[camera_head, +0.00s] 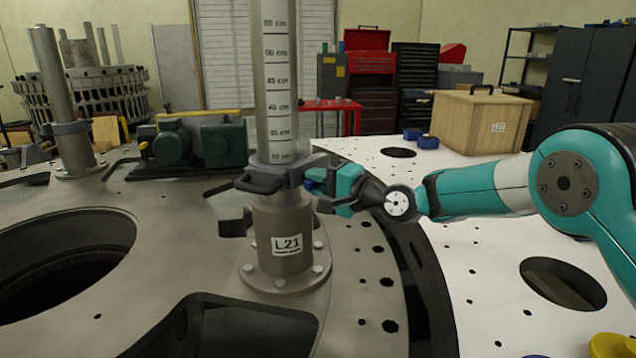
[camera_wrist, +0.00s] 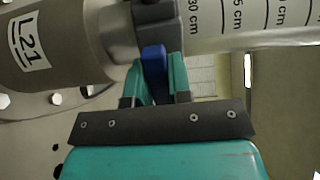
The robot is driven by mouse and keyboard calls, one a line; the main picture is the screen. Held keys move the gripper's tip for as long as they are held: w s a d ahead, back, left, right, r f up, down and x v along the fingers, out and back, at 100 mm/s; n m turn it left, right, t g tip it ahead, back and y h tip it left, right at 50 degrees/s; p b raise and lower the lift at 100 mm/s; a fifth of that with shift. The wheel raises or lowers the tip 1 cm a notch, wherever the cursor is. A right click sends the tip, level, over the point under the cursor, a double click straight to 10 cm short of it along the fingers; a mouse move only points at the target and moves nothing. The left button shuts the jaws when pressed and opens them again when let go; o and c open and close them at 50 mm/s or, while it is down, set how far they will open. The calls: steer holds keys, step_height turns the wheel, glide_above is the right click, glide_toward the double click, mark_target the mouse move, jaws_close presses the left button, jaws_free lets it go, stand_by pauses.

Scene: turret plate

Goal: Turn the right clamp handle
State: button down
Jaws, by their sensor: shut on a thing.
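A grey clamp (camera_head: 280,178) sits around the upright post marked with a centimetre scale (camera_head: 278,95), just above its base labelled L21 (camera_head: 286,244). My gripper (camera_head: 318,184) reaches in from the right at the clamp's right side. In the wrist view, my gripper's fingers (camera_wrist: 157,82) are shut on a blue handle (camera_wrist: 154,62) at the clamp (camera_wrist: 157,28). The fingers hide part of the handle, and in the head view it is mostly hidden behind them.
A second post (camera_head: 62,100) stands at the left. A green motor unit (camera_head: 195,140) is behind. The plate has large openings (camera_head: 55,265) at left and front. A wooden crate (camera_head: 480,120) stands at the back right, near small blue objects (camera_head: 428,142).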

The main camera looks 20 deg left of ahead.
steer(key=shift+f, duration=0.2)
steer(key=n+b, duration=0.3)
steer(key=b, duration=0.1)
steer(key=shift+f, duration=0.15)
steer(key=n+h+b, duration=0.1)
steer(key=n+b, duration=0.4)
steer(key=b, duration=0.1)
steer(key=n+t+b, duration=0.1)
steer(key=n+b, duration=0.4)
steer(key=shift+h, duration=0.4)
steer(key=n+b, duration=0.2)
steer(key=shift+r+n+b, duration=0.2)
steer(key=shift+n+b, duration=0.1)
steer(key=shift+n, duration=0.1)
steer(key=shift+r, duration=0.1)
steer(key=shift+r+n+t, duration=0.1)
steer(key=shift+n+t, duration=0.3)
steer(key=c, duration=1)
jaws_free()
steer(key=shift+b, duration=0.3)
steer(key=shift+c, duration=0.2)
steer(key=shift+d, duration=0.1)
